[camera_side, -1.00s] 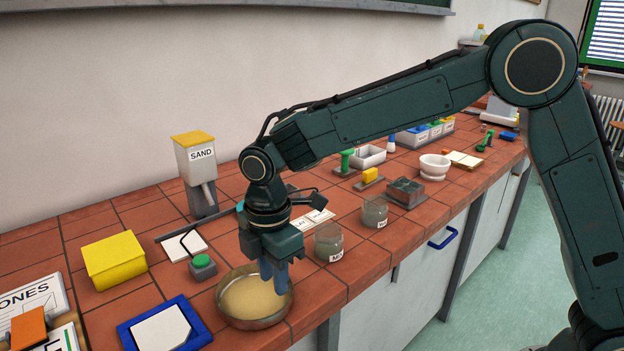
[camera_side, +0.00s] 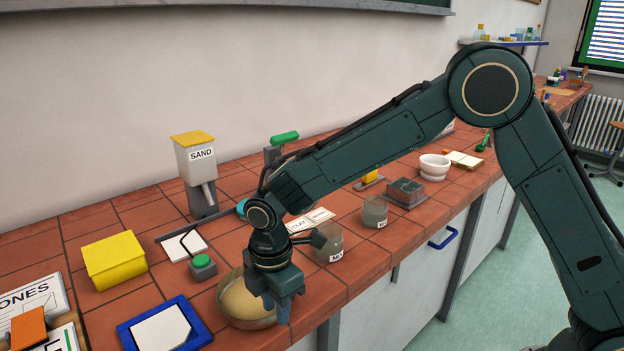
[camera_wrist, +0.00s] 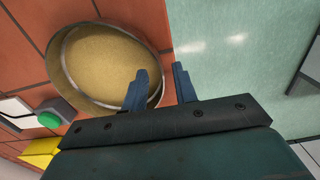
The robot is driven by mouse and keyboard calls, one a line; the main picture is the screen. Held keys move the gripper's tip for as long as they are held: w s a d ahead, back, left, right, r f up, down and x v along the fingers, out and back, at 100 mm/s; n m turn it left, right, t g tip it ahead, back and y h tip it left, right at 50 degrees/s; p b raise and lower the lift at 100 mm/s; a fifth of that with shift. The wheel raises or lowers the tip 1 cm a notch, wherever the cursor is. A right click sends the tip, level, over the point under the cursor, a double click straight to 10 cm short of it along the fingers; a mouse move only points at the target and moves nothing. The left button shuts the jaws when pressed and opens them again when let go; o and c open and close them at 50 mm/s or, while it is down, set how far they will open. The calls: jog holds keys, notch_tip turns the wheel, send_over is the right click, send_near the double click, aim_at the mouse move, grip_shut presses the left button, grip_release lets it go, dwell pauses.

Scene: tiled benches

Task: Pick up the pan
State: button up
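The pan is a round, shallow metal dish (camera_side: 238,322) holding tan sand, on the red tiles near the front bench edge. It fills the upper left of the wrist view (camera_wrist: 57,72). My gripper (camera_side: 282,312) is at the pan's right rim in the side view and hides part of it. In the wrist view my gripper (camera_wrist: 160,72) has two blue fingers apart, one over the pan's inside and one outside it. The rim runs between them. I cannot tell whether either finger touches it.
A blue-framed tray (camera_side: 165,325) lies close left of the pan. A green button box (camera_side: 203,266) and the sand dispenser (camera_side: 196,160) stand behind it. Glass jars (camera_side: 328,244) stand to the right. The bench ends just in front, with pale floor beyond.

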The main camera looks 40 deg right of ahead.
jog(key=shift+f, duration=0.55)
jog(key=shift+c, duration=0.2)
grip_shut()
dwell(1.2)
